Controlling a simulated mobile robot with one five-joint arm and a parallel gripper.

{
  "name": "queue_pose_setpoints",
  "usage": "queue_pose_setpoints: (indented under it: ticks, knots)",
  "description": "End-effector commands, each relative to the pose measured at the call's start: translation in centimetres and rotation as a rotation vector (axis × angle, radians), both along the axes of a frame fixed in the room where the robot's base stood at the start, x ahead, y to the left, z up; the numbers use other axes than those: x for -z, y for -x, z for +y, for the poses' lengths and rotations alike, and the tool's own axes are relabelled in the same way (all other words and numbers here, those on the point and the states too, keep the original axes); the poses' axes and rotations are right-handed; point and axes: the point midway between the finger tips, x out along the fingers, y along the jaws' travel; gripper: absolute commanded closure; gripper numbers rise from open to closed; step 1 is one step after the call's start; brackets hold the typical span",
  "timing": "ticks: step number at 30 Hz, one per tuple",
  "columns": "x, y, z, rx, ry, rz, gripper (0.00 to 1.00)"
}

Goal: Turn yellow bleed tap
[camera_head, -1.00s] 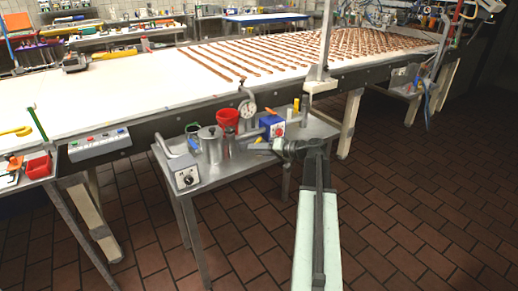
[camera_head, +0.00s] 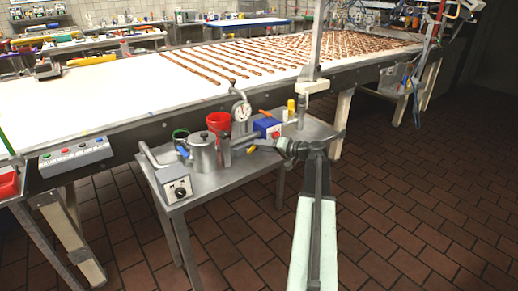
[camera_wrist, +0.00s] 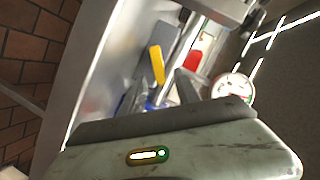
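A small yellow piece (camera_head: 252,149), which looks like the tap handle, shows on the small metal table beside the pot (camera_head: 203,155). In the wrist view a yellow lever (camera_wrist: 157,64) stands just beyond my gripper, apart from it. My gripper (camera_head: 260,143) reaches left over the table, close to the yellow piece. In the wrist view my gripper (camera_wrist: 158,92) shows dark fingers spread apart with nothing held between them. The lever's base is partly hidden behind the fingers.
The metal table (camera_head: 235,180) also holds a red cup (camera_head: 219,124), a round dial gauge (camera_head: 241,111), a blue box (camera_head: 267,126), a yellow cylinder (camera_head: 291,107) and a knobbed control box (camera_head: 178,188). The long white conveyor (camera_head: 110,95) runs behind. The tiled floor at right is clear.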

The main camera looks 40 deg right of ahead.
Motion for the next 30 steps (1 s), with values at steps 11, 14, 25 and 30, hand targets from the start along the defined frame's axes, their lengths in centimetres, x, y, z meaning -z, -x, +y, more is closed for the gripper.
queue_pose_setpoints:
  ticks: [11, 14, 25, 30]
  knots:
    - [0.5, -1.9, 0.5, 0.001, 0.0, 0.001, 0.62]
    - [0.5, -1.9, 0.4, 0.001, 0.0, 0.001, 0.7]
    - [0.4, -1.9, 0.4, 0.001, 0.009, 0.001, 1.0]
    - [0.1, -1.8, 0.7, 0.001, 0.059, 0.005, 1.0]
